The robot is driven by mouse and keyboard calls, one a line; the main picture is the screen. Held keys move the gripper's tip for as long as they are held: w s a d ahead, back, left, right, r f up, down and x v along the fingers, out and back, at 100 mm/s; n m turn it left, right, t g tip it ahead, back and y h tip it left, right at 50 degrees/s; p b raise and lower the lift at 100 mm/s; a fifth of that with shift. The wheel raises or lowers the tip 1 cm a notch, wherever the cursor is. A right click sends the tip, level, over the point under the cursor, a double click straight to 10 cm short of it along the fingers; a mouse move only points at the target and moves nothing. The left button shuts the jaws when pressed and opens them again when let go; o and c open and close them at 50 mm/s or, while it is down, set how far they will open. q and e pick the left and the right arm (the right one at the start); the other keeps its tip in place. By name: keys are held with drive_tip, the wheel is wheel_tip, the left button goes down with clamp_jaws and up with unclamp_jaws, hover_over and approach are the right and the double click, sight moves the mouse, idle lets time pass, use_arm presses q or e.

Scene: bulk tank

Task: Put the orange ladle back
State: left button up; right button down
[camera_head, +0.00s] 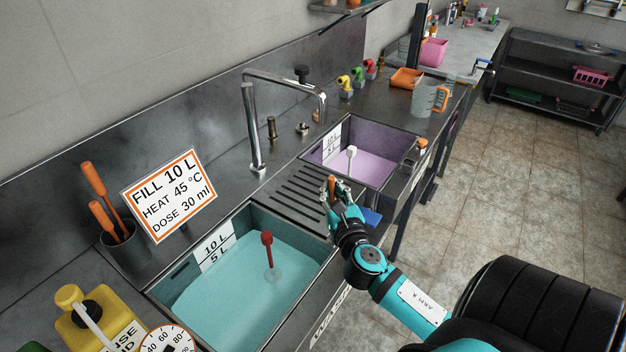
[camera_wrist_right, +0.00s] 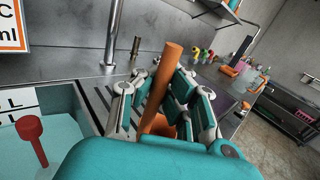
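My right gripper (camera_head: 338,190) is over the drainboard between the two basins. It is shut on an orange ladle (camera_head: 332,186), whose handle stands up, slightly tilted. In the right wrist view the orange ladle (camera_wrist_right: 166,80) runs between the fingers of my right gripper (camera_wrist_right: 165,95); its lower part is partly hidden by the gripper. A dark round holder (camera_head: 124,245) with two orange handles (camera_head: 98,196) sticking up stands at the left of the counter. My left gripper is not in view.
The teal-water basin (camera_head: 225,300) holds a red-topped piece (camera_head: 267,240); the purple basin (camera_head: 375,165) is behind. A tall faucet (camera_head: 250,125) rises at the back. A sign (camera_head: 170,195) and a yellow bottle (camera_head: 85,310) are at left. A measuring jug (camera_head: 425,97) stands far right.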

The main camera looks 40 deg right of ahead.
drive_tip(key=w+d+f, duration=0.2)
drive_tip(key=w, duration=0.3)
drive_tip(key=w+d+f+b, duration=0.1)
drive_tip(key=w+d+f, duration=0.2)
drive_tip(key=w, duration=0.2)
drive_tip(key=shift+w+d, duration=0.15)
drive_tip(key=shift+w, duration=0.25)
drive_tip(key=c, duration=1.5)
unclamp_jaws()
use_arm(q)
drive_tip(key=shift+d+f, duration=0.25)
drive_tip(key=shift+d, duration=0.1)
use_arm(e)
drive_tip(key=shift+r, duration=0.1)
